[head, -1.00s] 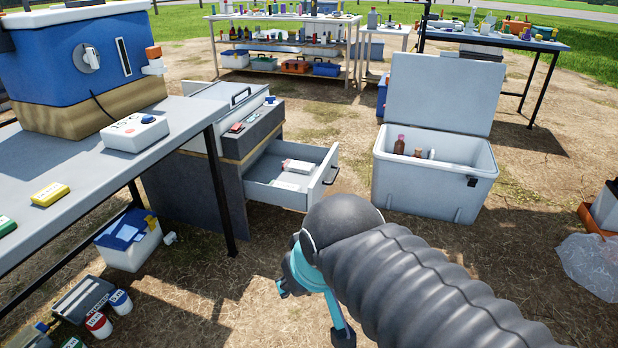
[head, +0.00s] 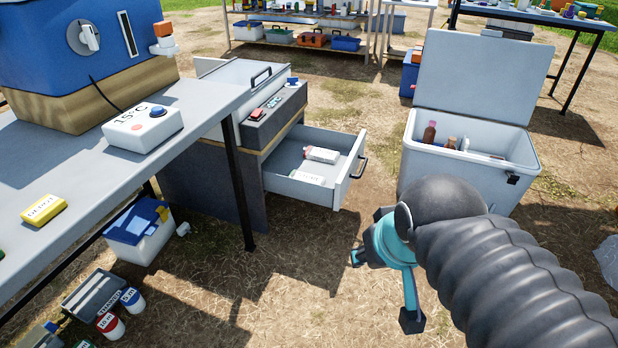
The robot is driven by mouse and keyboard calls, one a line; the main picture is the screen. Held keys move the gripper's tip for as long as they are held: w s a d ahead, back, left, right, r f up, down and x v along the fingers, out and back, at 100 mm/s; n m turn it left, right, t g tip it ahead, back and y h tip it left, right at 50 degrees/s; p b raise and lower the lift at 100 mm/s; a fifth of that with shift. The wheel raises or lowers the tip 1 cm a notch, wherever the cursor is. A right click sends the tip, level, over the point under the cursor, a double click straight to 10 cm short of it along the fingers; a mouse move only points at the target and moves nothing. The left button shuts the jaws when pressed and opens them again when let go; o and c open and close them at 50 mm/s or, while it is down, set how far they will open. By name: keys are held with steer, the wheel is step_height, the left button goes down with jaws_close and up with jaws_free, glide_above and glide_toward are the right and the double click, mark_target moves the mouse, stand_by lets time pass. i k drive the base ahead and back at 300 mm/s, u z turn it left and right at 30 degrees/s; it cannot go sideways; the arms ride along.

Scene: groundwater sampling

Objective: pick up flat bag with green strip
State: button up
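I cannot make out a flat bag with a green strip in this view. A clear, crumpled plastic bag (head: 608,262) is partly in view at the right edge, with no green strip visible on it. My gripper (head: 383,290), dark with teal parts, hangs over bare ground in front of the open drawer and the white cooler. Its fingers look spread and nothing shows between them. My ribbed dark arm hides the ground at lower right.
An open white cooler (head: 460,172) holds brown bottles (head: 430,133). A grey bench (head: 80,190) stands left, with a small blue-lidded box (head: 140,232) under it.

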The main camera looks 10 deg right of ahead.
mark_target(319, 180)
steer(key=k, duration=1.25)
steer(key=u, duration=0.6)
steer(key=i, duration=0.5)
steer(key=u, duration=0.95)
steer(key=i, duration=0.95)
steer(key=z, duration=0.05)
